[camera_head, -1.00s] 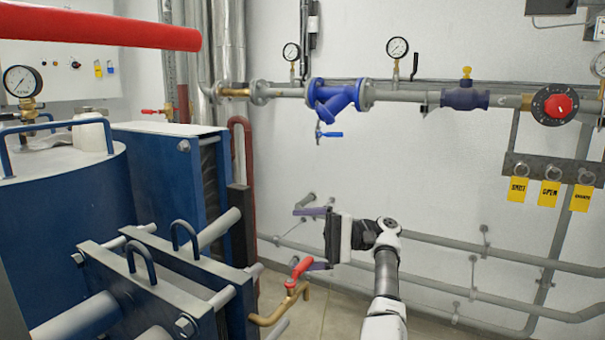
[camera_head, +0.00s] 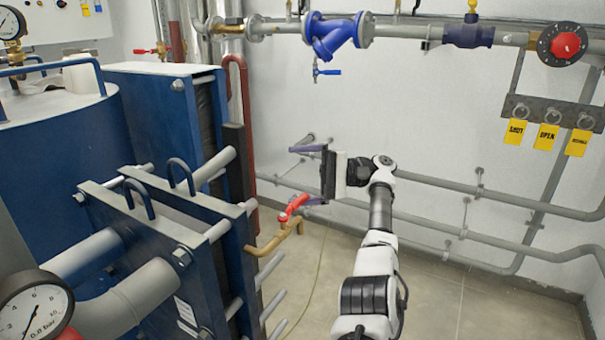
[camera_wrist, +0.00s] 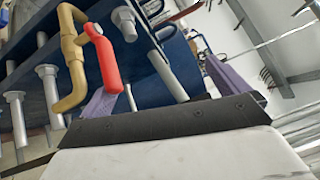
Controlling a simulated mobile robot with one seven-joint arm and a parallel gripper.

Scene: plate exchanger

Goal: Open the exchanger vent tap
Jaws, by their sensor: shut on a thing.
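The vent tap is a brass pipe (camera_head: 273,243) with a red lever (camera_head: 293,207), low on the right side of the blue plate exchanger (camera_head: 150,115). In the wrist view the red lever (camera_wrist: 107,58) and its bent brass pipe (camera_wrist: 72,60) are at upper left. My gripper (camera_head: 298,176) is at the lever, its purple fingers pointing left, one above the other. The lower finger is right at the lever's free end; the upper finger stands well above it. My gripper (camera_wrist: 157,76) is shut on the lever, though the exact contact is hard to see.
Grey pipes (camera_head: 470,190) run along the wall behind and right of my arm. A blue valve (camera_head: 335,38) and yellow tags (camera_head: 547,137) are above. A gauge (camera_head: 35,305) is at lower left. Floor (camera_head: 430,290) at lower right is clear.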

